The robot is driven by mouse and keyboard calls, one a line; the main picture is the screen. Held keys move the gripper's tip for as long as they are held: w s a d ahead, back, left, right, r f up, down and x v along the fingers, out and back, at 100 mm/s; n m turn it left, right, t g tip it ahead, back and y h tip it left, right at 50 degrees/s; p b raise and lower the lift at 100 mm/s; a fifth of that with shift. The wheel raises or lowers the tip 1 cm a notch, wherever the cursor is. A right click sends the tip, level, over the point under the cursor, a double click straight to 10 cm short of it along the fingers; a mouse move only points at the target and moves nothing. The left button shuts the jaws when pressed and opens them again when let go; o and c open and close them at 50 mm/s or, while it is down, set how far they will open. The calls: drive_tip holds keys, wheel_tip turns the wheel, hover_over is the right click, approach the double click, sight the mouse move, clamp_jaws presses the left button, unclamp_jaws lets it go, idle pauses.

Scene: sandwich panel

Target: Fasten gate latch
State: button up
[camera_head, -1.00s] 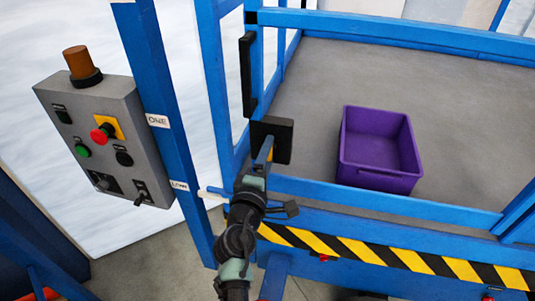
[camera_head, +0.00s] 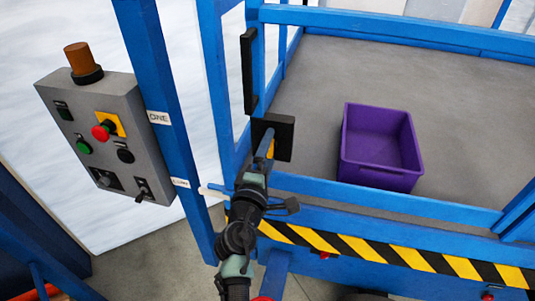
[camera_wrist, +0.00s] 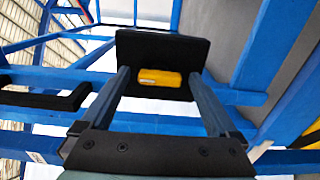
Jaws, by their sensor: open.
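The latch is a black plate (camera_head: 284,137) with a yellow piece (camera_head: 270,149) on it, at the gate post by the platform corner. In the wrist view the black plate (camera_wrist: 160,48) fills the upper middle, and the yellow piece (camera_wrist: 160,78) lies across the gap between my fingers. My gripper (camera_wrist: 158,84) is open, one finger to each side of the yellow piece. In the head view my gripper (camera_head: 258,163) is just in front of the plate, partly hidden by my wrist. I cannot tell whether the fingers touch the latch.
Blue rails (camera_head: 380,201) run around the grey platform floor (camera_head: 460,120), where a purple bin (camera_head: 380,178) stands. A grey control box (camera_head: 105,135) with buttons hangs on a blue post (camera_head: 158,80) at left. A black vertical handle (camera_head: 247,72) is above the latch.

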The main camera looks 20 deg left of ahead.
drive_tip(key=s+d+b, duration=0.1)
drive_tip(key=s, duration=1.2)
drive_tip(key=shift+d+b, duration=0.25)
drive_tip(key=shift+b, duration=0.15)
drive_tip(key=shift+w, duration=0.1)
